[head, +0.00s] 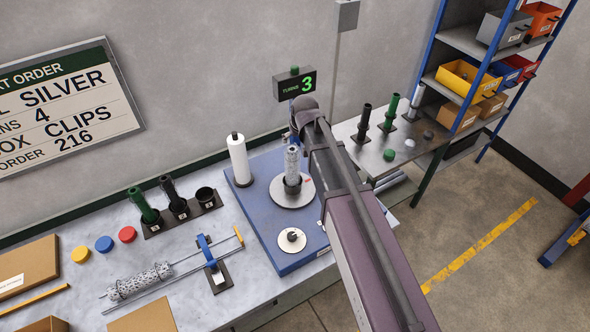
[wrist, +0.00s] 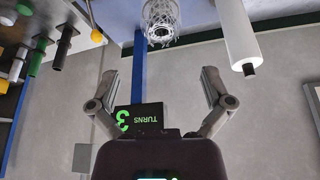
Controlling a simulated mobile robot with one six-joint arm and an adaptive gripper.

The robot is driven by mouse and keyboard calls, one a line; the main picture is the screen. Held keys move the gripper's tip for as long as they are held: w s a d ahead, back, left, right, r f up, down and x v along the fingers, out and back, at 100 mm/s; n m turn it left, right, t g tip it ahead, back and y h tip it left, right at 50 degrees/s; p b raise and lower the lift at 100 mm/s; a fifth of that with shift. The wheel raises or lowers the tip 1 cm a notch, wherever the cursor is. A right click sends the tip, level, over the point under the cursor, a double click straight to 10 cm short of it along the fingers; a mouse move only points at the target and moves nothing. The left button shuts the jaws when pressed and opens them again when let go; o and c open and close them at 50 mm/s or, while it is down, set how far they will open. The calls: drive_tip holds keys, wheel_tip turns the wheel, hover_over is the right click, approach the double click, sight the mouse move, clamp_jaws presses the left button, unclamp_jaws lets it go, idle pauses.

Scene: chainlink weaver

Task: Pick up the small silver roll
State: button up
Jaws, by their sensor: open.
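A small silver mesh roll (head: 292,163) stands upright on a round turntable (head: 282,200) on the blue base plate. A second, longer silver mesh roll (head: 140,283) lies on a rod at the front left of the bench. My gripper (wrist: 160,82) is open and empty, its two fingers spread wide. In the wrist view, which appears upside down, the upright roll (wrist: 160,18) shows beyond the fingertips, apart from them. In the head view my arm hides most of the gripper, just right of and above the upright roll.
A white roll (head: 238,160) stands left of the turntable. A display reading 3 (head: 295,84) is behind it. A smaller disc (head: 292,240) lies in front. Black and green holders (head: 172,205) stand left; a side table (head: 380,140) and shelf (head: 470,60) are right.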

sight(294, 150)
drive_tip(key=shift+b+x, duration=3.6)
drive_tip(key=shift+x, duration=0.4)
drive_tip(key=shift+w+f, duration=0.1)
drive_tip(key=shift+f, duration=0.15)
drive_tip(key=shift+f+b, duration=0.1)
drive_tip(key=shift+b, duration=0.2)
drive_tip(key=shift+w+b+x, duration=0.2)
drive_tip(key=shift+b+x, duration=2)
drive_tip(key=shift+x, duration=0.3)
drive_tip(key=shift+a, duration=0.15)
drive_tip(key=c, duration=1.2)
